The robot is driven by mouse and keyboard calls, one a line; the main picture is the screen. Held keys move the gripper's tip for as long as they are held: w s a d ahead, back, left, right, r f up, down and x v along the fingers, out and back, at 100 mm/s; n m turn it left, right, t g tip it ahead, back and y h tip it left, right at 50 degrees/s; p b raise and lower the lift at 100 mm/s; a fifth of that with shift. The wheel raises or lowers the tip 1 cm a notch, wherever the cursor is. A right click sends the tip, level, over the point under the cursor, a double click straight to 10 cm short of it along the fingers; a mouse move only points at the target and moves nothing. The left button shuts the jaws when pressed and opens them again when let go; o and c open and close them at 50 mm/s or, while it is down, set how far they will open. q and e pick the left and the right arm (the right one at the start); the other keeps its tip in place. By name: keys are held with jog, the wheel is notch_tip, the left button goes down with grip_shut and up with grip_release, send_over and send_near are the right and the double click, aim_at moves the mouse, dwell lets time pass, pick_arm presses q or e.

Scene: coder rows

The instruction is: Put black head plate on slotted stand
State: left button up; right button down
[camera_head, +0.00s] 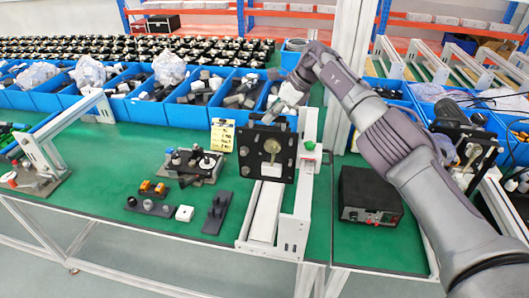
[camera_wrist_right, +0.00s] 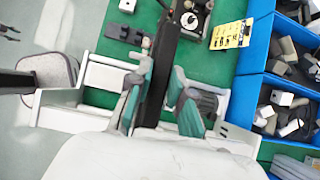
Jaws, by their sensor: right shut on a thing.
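The black head plate (camera_head: 267,153) is a square dark plate with holes and a round brass-coloured part on its face. It stands upright at the white frame. My right gripper (camera_head: 283,106) is at its top edge. In the right wrist view, the green-padded fingers of my right gripper (camera_wrist_right: 157,105) lie on either side of the black plate (camera_wrist_right: 162,70), seen edge-on. A small dark stand (camera_head: 217,213) with an upright part lies on the green table, left of the white frame; I cannot tell its slot clearly. My left gripper does not show in the head view.
A white frame (camera_head: 298,215) stands close beside the plate. A black fixture (camera_head: 192,165), a yellow card (camera_head: 222,135) and a peg board (camera_head: 150,206) are on the table. Blue bins (camera_head: 187,114) line the back. A black box (camera_head: 369,195) sits at right.

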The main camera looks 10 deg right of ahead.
jog(key=shift+r+p, duration=1.1)
jog(key=shift+r, duration=0.95)
jog(key=shift+a+f, duration=0.1)
